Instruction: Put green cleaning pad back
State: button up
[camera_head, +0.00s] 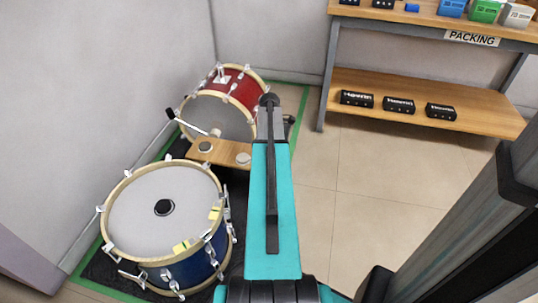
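No loose green cleaning pad can be made out in the head view. A green box (485,10) stands at the top right on the packing table, between a blue box (452,8) and a whitish box (517,15); their contents cannot be made out. A small blue item (411,7) lies left of them on the tabletop. My teal arm reaches up the middle of the view, well left of the boxes. My gripper is not visible, so what it may hold is hidden.
The packing table (430,20) has a lower shelf (480,121) with several black boxes. A blue drum (165,215), a red drum (235,85) and a wooden board (222,152) stand at left, inside green floor tape. Tiled floor (365,175) lies clear between drums and table.

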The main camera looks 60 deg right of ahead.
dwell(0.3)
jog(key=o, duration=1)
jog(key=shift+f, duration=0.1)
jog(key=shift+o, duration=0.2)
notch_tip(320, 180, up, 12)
jog(key=p, duration=0.5)
